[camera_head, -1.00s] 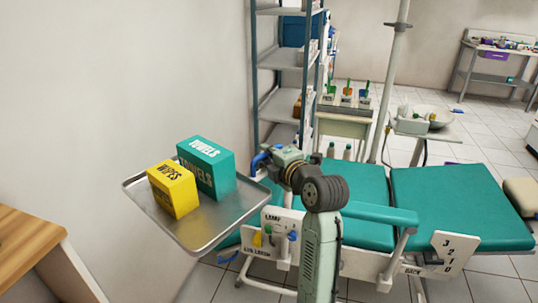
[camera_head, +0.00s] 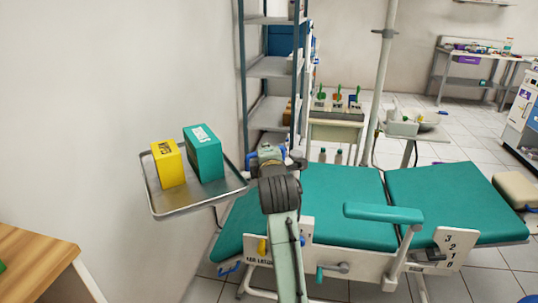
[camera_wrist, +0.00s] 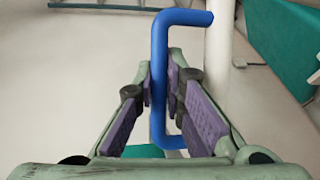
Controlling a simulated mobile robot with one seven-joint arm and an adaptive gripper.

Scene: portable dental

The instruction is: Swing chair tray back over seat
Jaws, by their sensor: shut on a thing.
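The metal chair tray (camera_head: 215,197) hangs out to the left of the green dental chair (camera_head: 345,205), near the wall. It carries a yellow wipes box (camera_head: 168,164) and a teal towels box (camera_head: 204,153), both upright. The wrist view shows a blue U-shaped handle (camera_wrist: 186,17) beside a white post (camera_wrist: 219,45). My gripper (camera_wrist: 160,85) is shut on the handle's long bar, between the purple finger pads. In the head view my wrist hides most of the gripper and the tray's support.
A tall metal shelf (camera_head: 268,68) stands against the wall behind the tray. A pale pole (camera_head: 383,80) rises behind the chair. The chair's green armrest (camera_head: 383,213) is at the right of my arm. A wooden surface (camera_head: 35,262) is at the lower left.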

